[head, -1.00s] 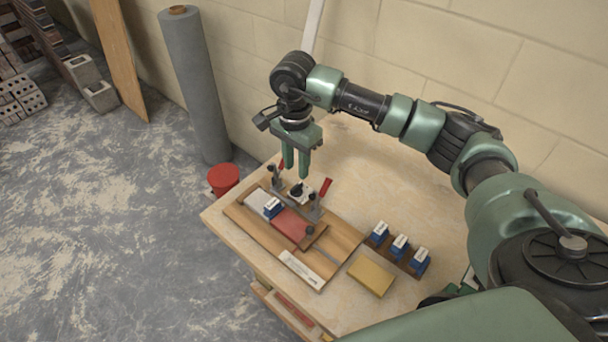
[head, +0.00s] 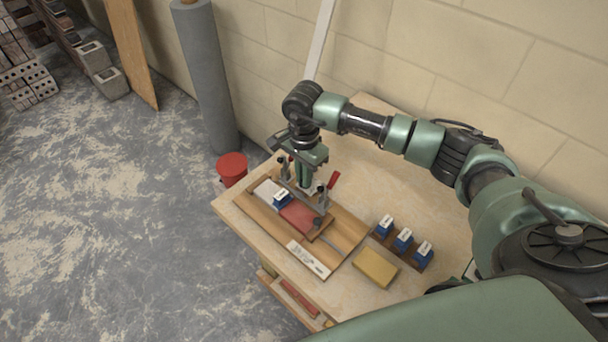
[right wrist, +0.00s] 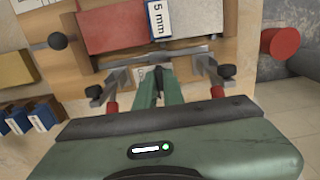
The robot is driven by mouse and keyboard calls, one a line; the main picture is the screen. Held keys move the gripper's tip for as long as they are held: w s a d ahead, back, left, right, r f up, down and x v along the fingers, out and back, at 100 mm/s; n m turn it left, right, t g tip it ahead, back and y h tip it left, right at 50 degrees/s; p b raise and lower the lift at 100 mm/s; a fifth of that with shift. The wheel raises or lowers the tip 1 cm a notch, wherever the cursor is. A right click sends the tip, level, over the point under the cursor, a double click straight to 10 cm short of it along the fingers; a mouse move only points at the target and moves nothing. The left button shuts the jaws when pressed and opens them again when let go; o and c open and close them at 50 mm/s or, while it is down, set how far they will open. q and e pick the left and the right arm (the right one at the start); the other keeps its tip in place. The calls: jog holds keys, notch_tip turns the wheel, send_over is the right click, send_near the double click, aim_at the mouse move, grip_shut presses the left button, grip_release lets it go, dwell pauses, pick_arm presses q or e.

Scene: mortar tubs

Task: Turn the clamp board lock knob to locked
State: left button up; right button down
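The wooden clamp board (head: 345,232) lies on the table, with a reddish slab (head: 298,215) and a blue-and-white "5 mm" block (head: 282,199) on it. Two toggle clamps stand at its back edge; the right one has a red handle (head: 333,179). My right gripper (head: 305,186) points down between these clamps, at the lock knob's place. Its fingers (right wrist: 160,92) hide most of the knob, and a pale plate shows beside them. The fingers look close together, but whether they grip the knob is unclear. My left gripper is out of view.
A rack of blue-and-white blocks (head: 403,240) and a yellow sponge-like block (head: 376,267) are right of the board. A red bucket (head: 232,168) stands on the floor beyond the table's left edge. The tabletop behind the rack is clear.

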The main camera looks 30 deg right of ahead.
jog(key=m+b, duration=0.2)
jog(key=m, duration=0.1)
jog(key=shift+w+f+b, duration=0.1)
jog(key=shift+f+b, duration=0.05)
jog(key=shift+b, duration=0.15)
jog(key=m+b, duration=0.3)
jog(key=m, duration=0.2)
jog(key=shift+w, duration=0.1)
jog(key=m+b, duration=0.2)
jog(key=m, duration=0.3)
jog(key=shift+w+d, duration=0.1)
jog(key=m, duration=0.2)
jog(key=m+b, duration=0.1)
jog(key=m, duration=0.1)
jog(key=shift+d+r+m+b, duration=0.1)
jog(key=shift+r+m+b, duration=0.1)
jog(key=shift+m+b, duration=0.15)
jog(key=shift+m, duration=0.25)
jog(key=c, duration=1.5)
grip_release()
